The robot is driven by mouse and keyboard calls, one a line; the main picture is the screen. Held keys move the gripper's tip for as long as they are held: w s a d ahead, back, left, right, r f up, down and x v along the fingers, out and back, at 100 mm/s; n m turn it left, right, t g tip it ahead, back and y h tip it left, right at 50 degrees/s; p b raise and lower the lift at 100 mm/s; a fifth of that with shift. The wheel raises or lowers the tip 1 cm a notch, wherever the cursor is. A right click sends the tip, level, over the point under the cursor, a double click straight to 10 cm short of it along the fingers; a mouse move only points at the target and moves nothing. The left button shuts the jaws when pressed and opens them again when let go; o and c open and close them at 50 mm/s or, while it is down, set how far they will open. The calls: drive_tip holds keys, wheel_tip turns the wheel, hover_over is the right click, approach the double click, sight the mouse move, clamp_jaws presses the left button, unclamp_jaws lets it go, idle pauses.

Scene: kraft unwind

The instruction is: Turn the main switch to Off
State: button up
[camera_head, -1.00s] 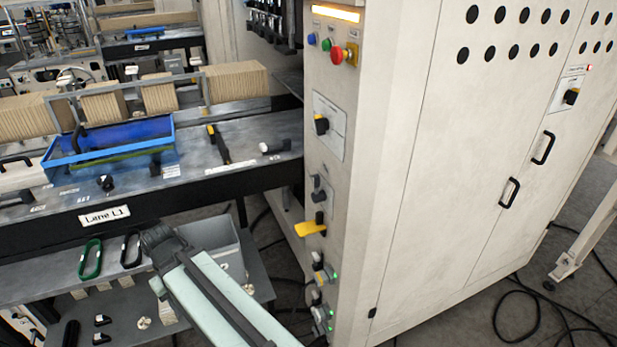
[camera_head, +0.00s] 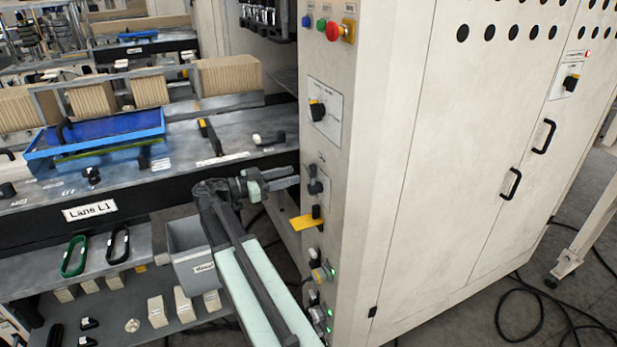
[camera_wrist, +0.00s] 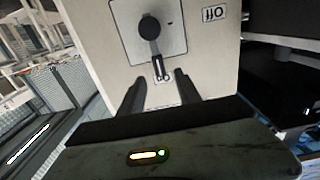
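A black switch with a round hub and a lever (camera_wrist: 149,28) sits on a grey plate in the wrist view. A label (camera_wrist: 213,14) beside it seems to read "Off" upside down. My gripper (camera_wrist: 160,86) is open and empty; its two dark fingers stand either side of the lever's end, and contact cannot be told. In the head view my gripper (camera_head: 287,178) reaches the cabinet's narrow face, close to a small dark switch (camera_head: 315,187). This is likely the same switch, though its lettering is too small to read there.
Push buttons (camera_head: 332,30) are higher up. The lane table (camera_head: 225,165) and a grey bin (camera_head: 190,250) are left. Another switch (camera_head: 570,82) is on the cabinet door.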

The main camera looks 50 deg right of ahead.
sight(310, 176)
drive_tip(key=x, duration=0.7)
drive_tip(key=shift+d, duration=0.3)
clamp_jaws()
idle(1.0)
